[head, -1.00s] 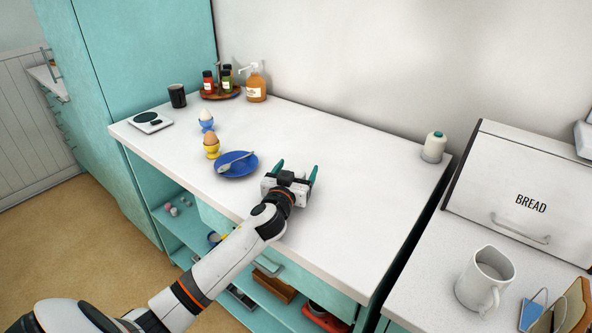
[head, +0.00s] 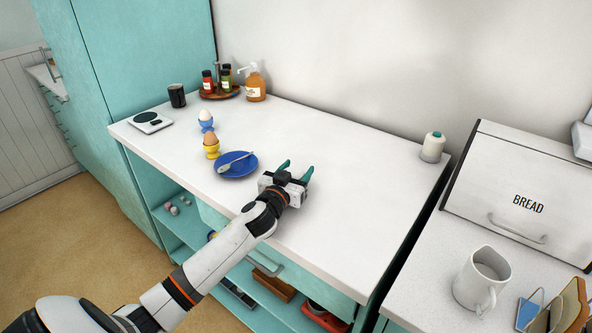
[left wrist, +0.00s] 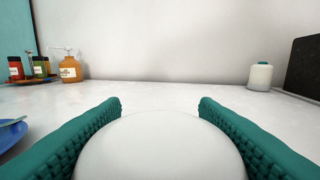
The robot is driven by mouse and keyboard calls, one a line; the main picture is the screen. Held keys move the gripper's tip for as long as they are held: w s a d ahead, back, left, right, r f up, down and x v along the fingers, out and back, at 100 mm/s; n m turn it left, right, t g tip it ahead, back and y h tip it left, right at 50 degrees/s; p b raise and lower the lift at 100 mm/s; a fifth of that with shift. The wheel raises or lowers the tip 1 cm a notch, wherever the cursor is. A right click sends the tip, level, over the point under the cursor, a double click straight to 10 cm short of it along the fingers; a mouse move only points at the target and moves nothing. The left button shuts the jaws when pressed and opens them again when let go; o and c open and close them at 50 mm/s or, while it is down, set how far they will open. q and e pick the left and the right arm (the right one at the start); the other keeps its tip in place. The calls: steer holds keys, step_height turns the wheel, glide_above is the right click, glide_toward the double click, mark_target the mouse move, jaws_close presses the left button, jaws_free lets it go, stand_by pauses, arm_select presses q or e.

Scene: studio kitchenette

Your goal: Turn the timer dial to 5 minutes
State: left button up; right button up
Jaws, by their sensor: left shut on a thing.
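A smooth white dome, taken to be the timer's dial (left wrist: 160,148), fills the lower middle of the left wrist view between my two teal fingers. No marks or numbers show on it, so its setting cannot be read. My left gripper (head: 295,169) is over the front part of the white worktop (head: 345,180), right of the blue plate, and is shut on the dome. In the head view the dome is hidden or blends with the worktop. My right gripper is in neither view.
The blue plate (head: 247,170) with a spoon lies close on the left, beside an egg in a yellow cup (head: 212,147). A white container (head: 432,147) with a teal top stands at the back right. The worktop behind my gripper is clear.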

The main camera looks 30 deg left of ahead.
arm_select(q)
steer(key=o, duration=1)
steer(key=s, duration=0.4)
steer(key=s+d, duration=0.1)
steer(key=s, duration=0.3)
steer(key=s+b, duration=0.1)
steer(key=s, duration=0.3)
steer(key=shift+d, duration=0.4)
